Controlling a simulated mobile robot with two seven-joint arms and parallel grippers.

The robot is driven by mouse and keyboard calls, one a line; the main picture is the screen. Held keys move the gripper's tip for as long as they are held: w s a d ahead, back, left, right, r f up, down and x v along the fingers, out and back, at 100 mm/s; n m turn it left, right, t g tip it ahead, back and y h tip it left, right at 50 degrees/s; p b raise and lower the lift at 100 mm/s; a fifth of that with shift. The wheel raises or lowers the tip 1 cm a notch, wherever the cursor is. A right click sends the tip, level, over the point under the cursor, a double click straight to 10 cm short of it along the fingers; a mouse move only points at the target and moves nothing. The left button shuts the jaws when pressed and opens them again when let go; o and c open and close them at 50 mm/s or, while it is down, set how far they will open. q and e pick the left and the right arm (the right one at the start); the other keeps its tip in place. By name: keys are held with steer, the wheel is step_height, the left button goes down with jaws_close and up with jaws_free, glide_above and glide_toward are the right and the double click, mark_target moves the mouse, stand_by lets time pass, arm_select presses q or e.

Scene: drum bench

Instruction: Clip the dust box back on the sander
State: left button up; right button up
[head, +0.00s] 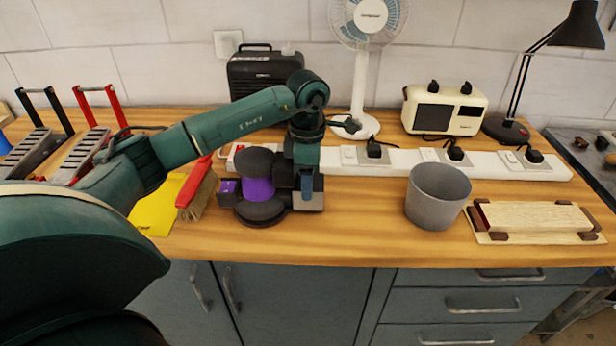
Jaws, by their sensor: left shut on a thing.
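The sander (258,190) stands on the wooden bench left of centre, with a dark rounded top, a purple middle band and a dark round base. My left gripper (307,188) points down close at the sander's right side. It is shut on a small grey block, which looks like the dust box (314,202), low over the bench. The gripper covers much of the box, and I cannot tell whether it touches the sander. A small purple part (228,187) shows at the sander's left side. My right gripper is not in view.
A red-handled brush (194,188) and a yellow sheet (155,205) lie left of the sander. A grey cup (437,196) and a wooden block in a holder (533,218) stand right. A white power strip (400,159) runs behind. The bench between sander and cup is clear.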

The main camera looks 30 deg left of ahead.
arm_select(q)
steer(key=shift+f, duration=0.25)
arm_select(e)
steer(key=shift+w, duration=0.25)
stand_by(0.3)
arm_select(q)
steer(key=o, duration=0.9)
steer(key=shift+o, duration=0.2)
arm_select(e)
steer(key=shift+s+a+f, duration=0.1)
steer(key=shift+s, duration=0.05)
arm_select(q)
steer(key=shift+r+b, duration=0.3)
step_height(320, 180, up, 13)
steer(key=shift+f+b, duration=0.2)
steer(key=shift+b, duration=0.1)
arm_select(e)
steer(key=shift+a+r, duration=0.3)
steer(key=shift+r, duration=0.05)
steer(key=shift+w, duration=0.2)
